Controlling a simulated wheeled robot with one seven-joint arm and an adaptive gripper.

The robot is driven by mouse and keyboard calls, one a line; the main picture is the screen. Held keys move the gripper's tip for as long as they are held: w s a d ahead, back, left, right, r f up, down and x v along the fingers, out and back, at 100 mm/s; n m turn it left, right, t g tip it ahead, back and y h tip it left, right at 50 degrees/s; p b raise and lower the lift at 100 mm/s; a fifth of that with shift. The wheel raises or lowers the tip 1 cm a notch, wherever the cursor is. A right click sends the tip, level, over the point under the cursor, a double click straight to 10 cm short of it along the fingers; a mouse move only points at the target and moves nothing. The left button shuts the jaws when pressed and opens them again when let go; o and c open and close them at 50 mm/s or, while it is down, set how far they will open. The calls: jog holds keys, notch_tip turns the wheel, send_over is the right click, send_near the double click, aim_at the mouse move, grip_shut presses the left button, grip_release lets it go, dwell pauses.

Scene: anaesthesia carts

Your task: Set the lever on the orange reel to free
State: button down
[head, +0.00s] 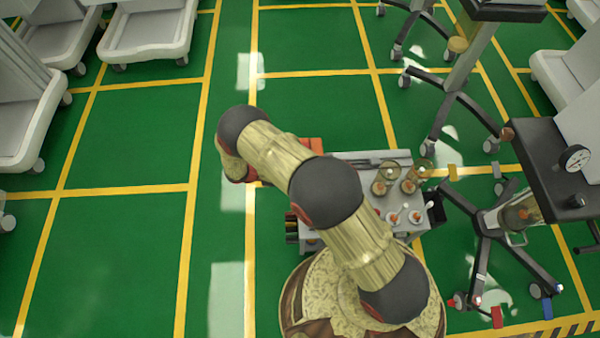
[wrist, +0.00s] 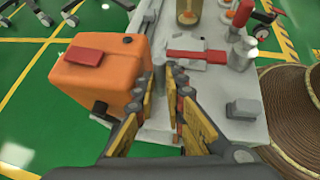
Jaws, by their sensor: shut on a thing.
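The orange reel housing (wrist: 95,82) stands at the left in the wrist view, with a red piece on top and dark knobs. In the head view only a bit of orange (head: 312,144) shows behind my arm. My gripper (wrist: 160,78) is right beside the housing's right side, fingers pointing away over the grey cart top. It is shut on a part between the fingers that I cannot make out. No lever can be told for sure on the housing. A red bar (wrist: 196,55) lies just beyond the fingertips on the grey top.
The grey cart top (head: 375,158) carries amber-and-clear jars (head: 385,178) and small white-topped fittings. A wheeled stand (head: 490,222) is close on the right. White carts (head: 148,32) stand at the back left. The green floor at left is clear.

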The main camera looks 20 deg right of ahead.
jog(key=shift+f, duration=0.1)
jog(key=c, duration=2.1)
grip_release()
jog(key=shift+c, duration=0.2)
jog(key=shift+a, duration=0.1)
jog(key=v, duration=1.2)
